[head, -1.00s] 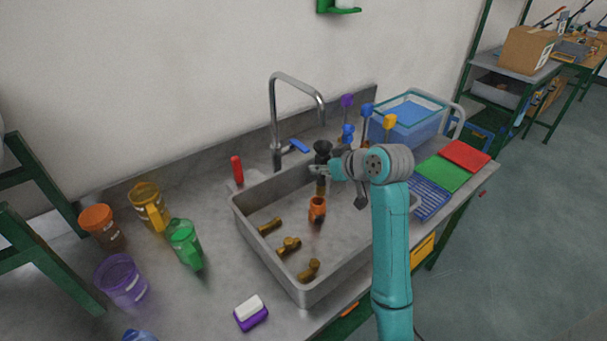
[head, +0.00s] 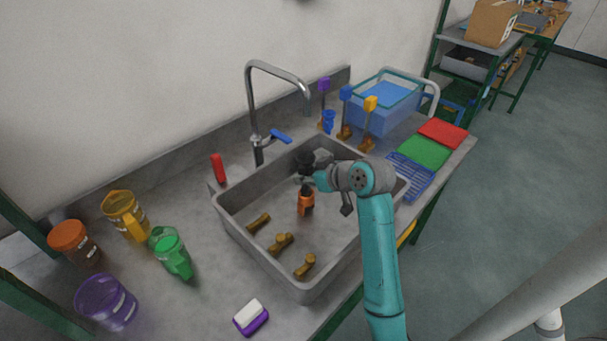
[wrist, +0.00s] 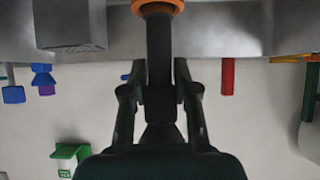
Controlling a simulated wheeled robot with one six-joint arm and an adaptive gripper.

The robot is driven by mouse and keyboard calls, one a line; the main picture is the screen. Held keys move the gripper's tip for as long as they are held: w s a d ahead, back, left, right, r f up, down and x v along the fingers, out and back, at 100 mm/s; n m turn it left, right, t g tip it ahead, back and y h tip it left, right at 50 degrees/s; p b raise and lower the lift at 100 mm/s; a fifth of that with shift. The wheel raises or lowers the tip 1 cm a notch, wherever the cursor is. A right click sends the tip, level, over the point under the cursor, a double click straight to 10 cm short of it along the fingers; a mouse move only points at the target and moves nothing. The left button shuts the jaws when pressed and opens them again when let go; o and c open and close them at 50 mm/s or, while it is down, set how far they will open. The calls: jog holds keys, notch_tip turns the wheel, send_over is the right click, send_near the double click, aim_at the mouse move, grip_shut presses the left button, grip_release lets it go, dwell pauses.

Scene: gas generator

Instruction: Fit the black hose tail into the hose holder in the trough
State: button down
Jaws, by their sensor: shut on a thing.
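The black hose tail (head: 307,157) stands upright over the steel trough, its wide end up. My gripper (head: 308,179) is shut on it from the side; in the wrist view my gripper (wrist: 159,90) has a finger on each side of the tail (wrist: 158,55). The orange hose holder (head: 306,204) stands in the trough (head: 268,269) directly below. The tail's lower end meets the holder's top, and in the wrist view the orange rim (wrist: 158,6) rings it. How deep it sits is hidden.
Several brass fittings (head: 281,244) lie in the trough. A tap (head: 252,100) rises behind it. Mugs (head: 126,214) stand left, a red cylinder (head: 218,168) at the back-left rim. Blue and yellow-topped parts (head: 370,104), a blue tub (head: 385,105) and coloured mats (head: 424,151) are right.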

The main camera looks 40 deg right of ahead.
jog(key=c, duration=0.9)
grip_release()
jog(key=shift+f, duration=0.1)
jog(key=v, duration=1.2)
